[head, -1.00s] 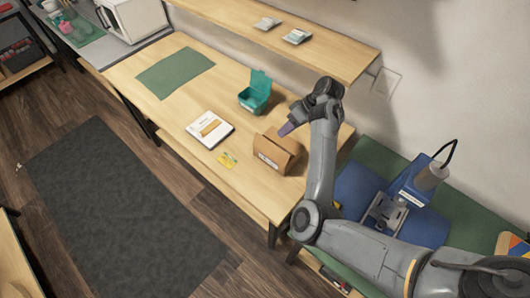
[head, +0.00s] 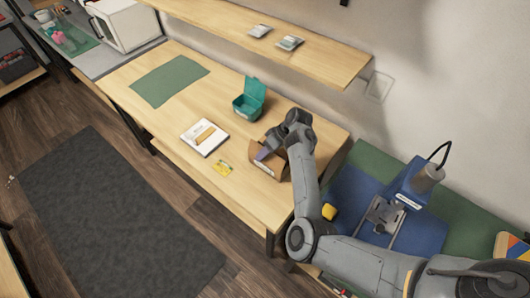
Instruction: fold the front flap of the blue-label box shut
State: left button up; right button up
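A brown cardboard box (head: 256,158) stands near the right end of the wooden table, a small label on its front. The label's colour is too small to tell. My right gripper (head: 262,154) reaches down from the right to the top of the box, its purplish fingertips at or just over the opening. The wrist and forearm hide the box's right part. I cannot tell how the front flap lies, whether the fingers touch it, or whether they are open or shut. My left gripper is out of view.
A teal open-lidded box (head: 249,101) stands behind the cardboard box. A wall shelf (head: 330,62) overhangs the back. A blue machine (head: 408,184) stands on the right-hand bench. The left tabletop is mostly clear.

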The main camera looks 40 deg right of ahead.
grip_shut()
